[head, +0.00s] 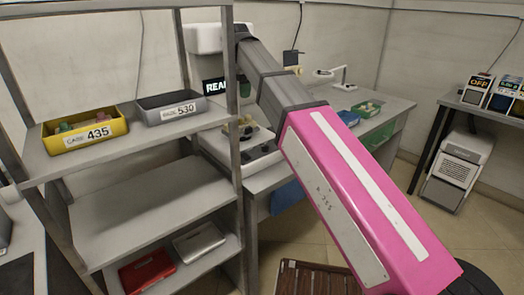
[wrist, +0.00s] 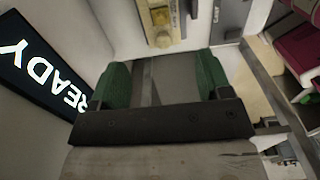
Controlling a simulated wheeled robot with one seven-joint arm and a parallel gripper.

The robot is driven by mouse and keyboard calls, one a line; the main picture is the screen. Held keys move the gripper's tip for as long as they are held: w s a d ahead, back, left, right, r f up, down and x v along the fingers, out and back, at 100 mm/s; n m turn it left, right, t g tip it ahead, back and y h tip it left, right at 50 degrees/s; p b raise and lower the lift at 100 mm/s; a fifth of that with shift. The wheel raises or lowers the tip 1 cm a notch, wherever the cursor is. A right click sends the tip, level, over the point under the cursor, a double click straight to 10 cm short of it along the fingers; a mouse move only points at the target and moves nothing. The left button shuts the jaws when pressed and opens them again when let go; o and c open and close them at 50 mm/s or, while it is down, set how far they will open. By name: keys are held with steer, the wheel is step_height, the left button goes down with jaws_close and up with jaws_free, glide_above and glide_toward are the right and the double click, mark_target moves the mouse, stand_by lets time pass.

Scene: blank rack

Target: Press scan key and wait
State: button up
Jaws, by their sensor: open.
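A black display with white letters reading READY (wrist: 40,68) stands at the left of the wrist view. In the head view the same display (head: 214,87) is partly cut off by the rack post. A cream panel (wrist: 160,38) with a yellow square key-like part (wrist: 160,16) is at the top of the wrist view, ahead of my gripper. I cannot read any label on it. My gripper (wrist: 161,80) is open and empty, its two green-padded fingers apart, with a gap to the panel.
A grey metal rack (head: 100,220) at the left holds a yellow bin (head: 85,143) marked 435 and a grey bin (head: 172,120) marked 530. Red and silver cases lie on its lower shelf. Its post stands close beside my arm. A bench (head: 385,115) with green trays is behind.

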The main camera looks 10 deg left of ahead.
jaws_close()
stand_by(1.5)
